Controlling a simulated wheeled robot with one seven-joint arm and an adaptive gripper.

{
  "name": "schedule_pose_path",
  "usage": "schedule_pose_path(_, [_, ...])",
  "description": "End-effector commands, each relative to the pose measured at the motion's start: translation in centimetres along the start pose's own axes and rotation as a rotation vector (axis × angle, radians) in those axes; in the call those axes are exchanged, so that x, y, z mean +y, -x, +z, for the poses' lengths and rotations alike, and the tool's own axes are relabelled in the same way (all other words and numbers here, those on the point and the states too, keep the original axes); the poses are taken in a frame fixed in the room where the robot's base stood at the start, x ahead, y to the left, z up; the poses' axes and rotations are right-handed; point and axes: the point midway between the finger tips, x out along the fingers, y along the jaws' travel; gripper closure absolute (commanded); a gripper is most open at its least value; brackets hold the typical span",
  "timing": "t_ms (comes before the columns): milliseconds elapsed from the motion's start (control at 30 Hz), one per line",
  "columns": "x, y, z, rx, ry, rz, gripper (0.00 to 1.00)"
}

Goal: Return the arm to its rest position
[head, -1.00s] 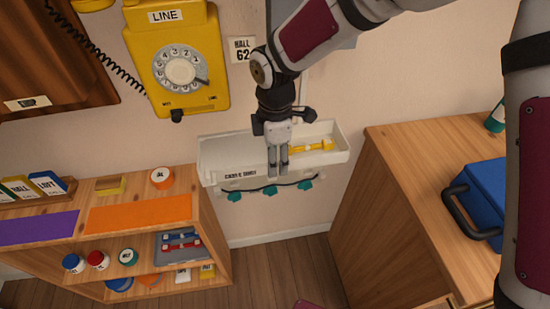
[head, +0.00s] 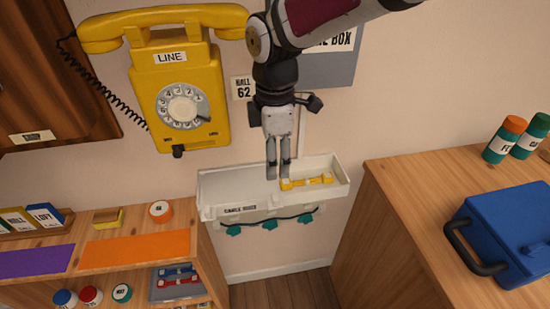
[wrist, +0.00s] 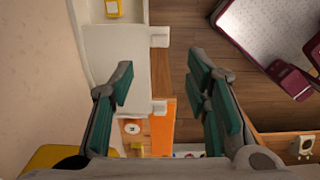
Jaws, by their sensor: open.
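My gripper (head: 278,170) hangs fingers down from my arm in the head view, in front of the wall and just above the white wall tray. In the wrist view my gripper (wrist: 165,95) has its green-padded fingers spread wide, with nothing between them. A yellow piece (head: 306,182) lies in the right half of the white tray (head: 228,208), beside the fingertips. The tray's left part is bare. My upper arm runs out of the head view at the top right.
A yellow dial phone (head: 180,92) hangs on the wall to the left, with a grey box (head: 330,66) behind my arm. A shelf (head: 190,245) stands below left. A cabinet (head: 390,200) at right carries a blue case (head: 505,232) and two bottles. Teal knobs (head: 268,226) hang under the tray.

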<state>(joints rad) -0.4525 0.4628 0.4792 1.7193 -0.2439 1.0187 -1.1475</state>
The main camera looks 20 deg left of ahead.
Motion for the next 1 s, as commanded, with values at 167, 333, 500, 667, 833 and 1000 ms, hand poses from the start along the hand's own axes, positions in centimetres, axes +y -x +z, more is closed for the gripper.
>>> schedule_pose_path(167, [0.0,0.0,0.0,0.000,0.000,0.000,0.57])
schedule_pose_path(333, [-0.7,1.4,1.5,-0.014,-0.066,0.015,0.57])
schedule_pose_path(500, [-4.0,5.9,6.7,-0.057,-0.319,0.066,0.57])
schedule_pose_path(667, [-9.2,10.3,12.0,-0.082,-0.642,0.129,0.57])
schedule_pose_path(833, [-15.5,14.0,16.4,-0.079,-0.991,0.197,0.57])
schedule_pose_path(1000, [-22.4,16.6,19.2,-0.043,-1.340,0.266,0.57])
